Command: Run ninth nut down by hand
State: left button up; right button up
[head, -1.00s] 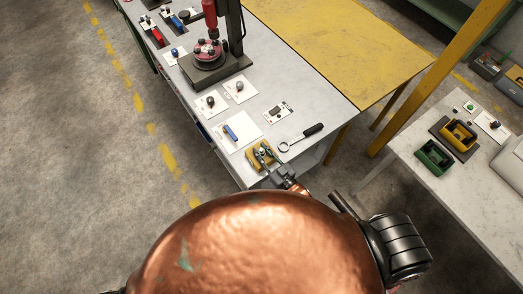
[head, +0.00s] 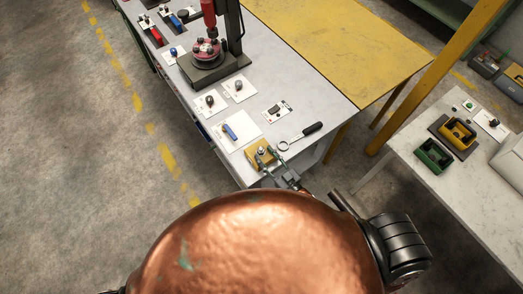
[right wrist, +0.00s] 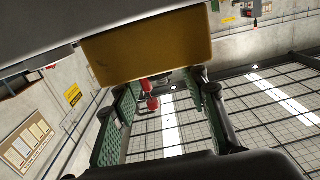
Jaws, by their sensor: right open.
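The flanged spool (head: 207,50) is red and dark and stands on a dark base under the red tool of a press. Its nuts are too small to tell apart. A yellow block (head: 258,158) sits at the near end of the grey bench with a small grey piece on top; I cannot tell whether that is a nut. My right gripper (head: 273,164) is open at the block's near right side. In the right wrist view the block's yellow face (right wrist: 150,45) lies ahead of the spread green-padded fingers (right wrist: 165,120), with nothing held between them. My left gripper is not in view.
A ring-ended tool with a black handle (head: 302,136) lies right of the block. A blue piece on a white card (head: 230,131) and other small parts on cards lie between block and press. A side table (head: 470,190) at the right carries green and yellow bins.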

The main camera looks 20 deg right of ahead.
jog(key=v, duration=0.8)
jog(key=shift+s, duration=0.25)
jog(key=shift+d, duration=0.1)
jog(key=s+d+f+m+g+h+b, duration=0.1)
jog(key=s+d+f+g+h+b, duration=0.2)
jog(key=f, duration=1)
jog(key=s+d+f+g+b, duration=0.15)
jog(key=s+d+f, duration=0.3)
jog(key=f, duration=0.75)
jog(key=s+d+f+m+g+h+b, duration=0.1)
jog(key=s+d+f+g+h, duration=0.2)
jog(key=f, duration=1)
pick_arm(q)
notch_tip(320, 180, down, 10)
jog(key=b, duration=0.4)
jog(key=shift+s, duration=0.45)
pick_arm(e)
jog(key=s+d+f+g, duration=0.2)
jog(key=s+f+g, duration=0.2)
jog(key=s+f, duration=0.4)
jog(key=s+d+f+m+g+h, duration=0.1)
jog(key=s+f+g, duration=0.3)
jog(key=s+f, duration=0.5)
jog(key=s+d, duration=0.1)
jog(key=s, duration=0.7)
jog(key=shift+d+f, duration=0.3)
jog(key=shift+d, duration=0.05)
